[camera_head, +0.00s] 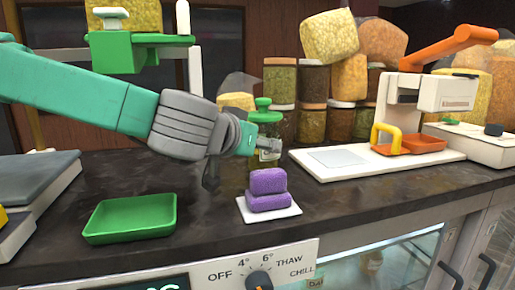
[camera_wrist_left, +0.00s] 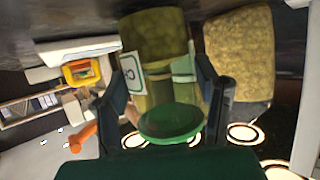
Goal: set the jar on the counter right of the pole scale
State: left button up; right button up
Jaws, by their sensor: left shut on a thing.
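The jar (camera_head: 267,156) is glass with a green knobbed lid and stands roughly upright behind the purple sweets. In the left wrist view the jar (camera_wrist_left: 155,95) shows its green lid, greenish contents and a pale label, between my two dark fingers. My left gripper (camera_head: 236,152) is shut on it; it also shows in the left wrist view (camera_wrist_left: 166,97). Whether the jar's base touches the counter is hidden. A grey platform (camera_head: 35,170) at the far left has a thin brass pole behind it; I cannot tell surely whether this is the pole scale. My right gripper is not in view.
Purple sweets (camera_head: 268,181) sit on a white card (camera_head: 293,211) in front of the jar. A green tray (camera_head: 130,235) lies at the front left. A white machine with an orange arm (camera_head: 450,48) stands right. Filled jars (camera_head: 312,92) line the back. Dark counter (camera_head: 205,215) is bare between tray and card.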

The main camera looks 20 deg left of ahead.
pick_arm(q)
jog(key=shift+d, duration=0.25)
jog(key=o, duration=1.6)
jog(key=shift+d, duration=0.3)
jog(key=shift+d+r, duration=0.1)
jog(key=shift+d, duration=0.3)
jog(key=shift+a, duration=0.55)
jog(key=shift+s+a, duration=0.2)
jog(key=shift+p+v, duration=0.55)
jog(key=shift+v, duration=5.2)
jog(key=shift+d, duration=0.35)
